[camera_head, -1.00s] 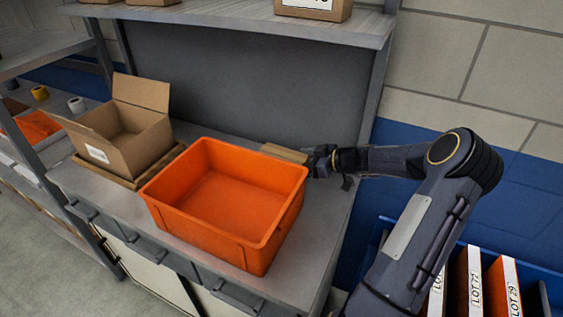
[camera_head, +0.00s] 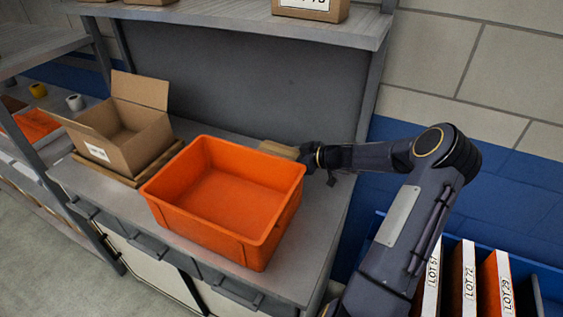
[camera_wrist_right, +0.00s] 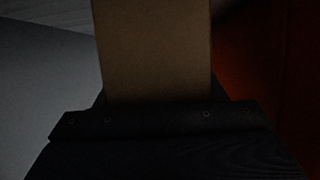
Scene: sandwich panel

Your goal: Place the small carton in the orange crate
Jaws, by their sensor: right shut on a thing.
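The orange crate (camera_head: 222,200) stands on the grey bench and looks empty. The small carton (camera_head: 280,149) is brown and shows just behind the crate's far right corner, partly hidden by the rim. My right gripper (camera_head: 304,155) is shut on the carton, at its right end. In the right wrist view the carton (camera_wrist_right: 153,50) fills the middle, with a dark orange surface beside it on the right. I cannot tell how far the carton is above the bench. My left gripper is in neither view.
An open cardboard box (camera_head: 120,135) stands on the bench left of the crate. A shelf (camera_head: 230,22) with boxes runs above the bench. A blue bin (camera_head: 540,285) with several labelled LOT items is at the lower right. The bench behind the crate has free room.

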